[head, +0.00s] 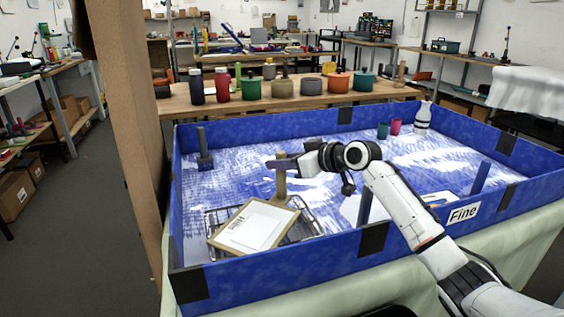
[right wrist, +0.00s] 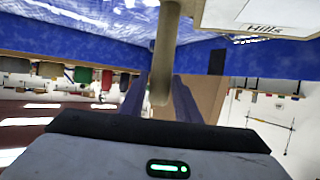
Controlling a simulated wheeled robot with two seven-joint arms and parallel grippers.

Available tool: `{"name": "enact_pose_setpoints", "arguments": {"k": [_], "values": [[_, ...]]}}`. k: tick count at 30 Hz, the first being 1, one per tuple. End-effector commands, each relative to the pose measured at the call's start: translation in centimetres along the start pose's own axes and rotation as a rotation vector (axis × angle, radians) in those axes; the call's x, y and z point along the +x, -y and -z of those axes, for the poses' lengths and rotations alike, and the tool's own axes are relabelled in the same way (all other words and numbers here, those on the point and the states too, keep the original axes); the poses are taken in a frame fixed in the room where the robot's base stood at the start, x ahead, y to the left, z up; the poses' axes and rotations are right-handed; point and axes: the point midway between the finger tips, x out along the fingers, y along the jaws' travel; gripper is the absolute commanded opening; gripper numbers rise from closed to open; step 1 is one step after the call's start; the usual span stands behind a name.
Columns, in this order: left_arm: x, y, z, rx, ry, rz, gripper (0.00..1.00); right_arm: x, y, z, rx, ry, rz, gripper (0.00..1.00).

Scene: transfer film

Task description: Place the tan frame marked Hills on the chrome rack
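The tan frame (head: 258,225), with a white sheet, is over the chrome rack (head: 307,226) in the blue-walled tray, turned askew to it. Its front left corner overhangs the rack's edge. I cannot tell whether it touches the rack. The frame's Hills marking reads in the right wrist view (right wrist: 262,27). A tan upright post (head: 281,182) rises by the frame's back corner, seemingly as its handle. My right gripper (head: 281,164) has its fingers on both sides of the post near its top, and they look closed on it. The post also shows in the right wrist view (right wrist: 162,60). My left gripper is out of view.
The tray's blue wall (head: 270,262) surrounds the work area, with a Fine label (head: 463,213) at right. Dark blue posts (head: 203,147) stand inside. A white bottle (head: 422,116) and small cups are at the back right. A brown panel (head: 125,130) stands at left.

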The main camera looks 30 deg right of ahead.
Motion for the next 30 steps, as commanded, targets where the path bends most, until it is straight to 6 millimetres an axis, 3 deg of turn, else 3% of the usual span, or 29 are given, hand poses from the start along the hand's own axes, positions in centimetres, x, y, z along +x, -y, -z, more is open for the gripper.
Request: {"name": "enact_pose_setpoints", "arguments": {"k": [10,14,30], "values": [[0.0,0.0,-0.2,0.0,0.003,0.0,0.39,-0.1,0.0,0.0,0.0,0.0,0.0,0.41],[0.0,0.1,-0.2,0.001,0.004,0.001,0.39,-0.9,-0.1,0.0,0.001,0.0,-0.002,0.41],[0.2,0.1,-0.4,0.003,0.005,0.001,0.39,-10.8,0.0,-0.1,0.0,0.003,0.0,0.41]]}}
